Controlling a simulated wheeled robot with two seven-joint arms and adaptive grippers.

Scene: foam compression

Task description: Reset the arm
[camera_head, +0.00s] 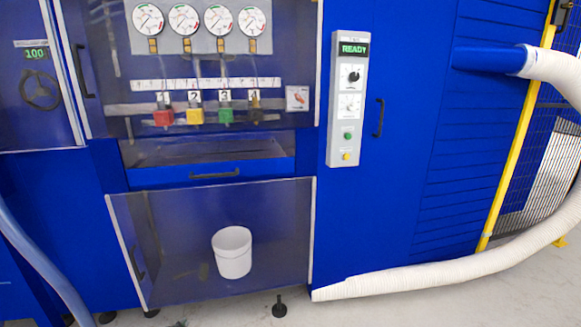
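Neither of my grippers can be made out in the head view, and no arm of mine is clearly visible. The view faces a blue machine (400,200) with a grey control panel (347,120). The green display (354,49) on the panel reads READY. Below it are two dials, a green button (347,136) and a yellow button (346,156).
Several gauges (148,18) sit above coloured valves (194,116) behind a clear door. A white bucket (232,252) shows behind the lower clear door. A white hose (430,275) curves along the right. A blue-grey tube (40,262) crosses lower left. Grey floor shows in front.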

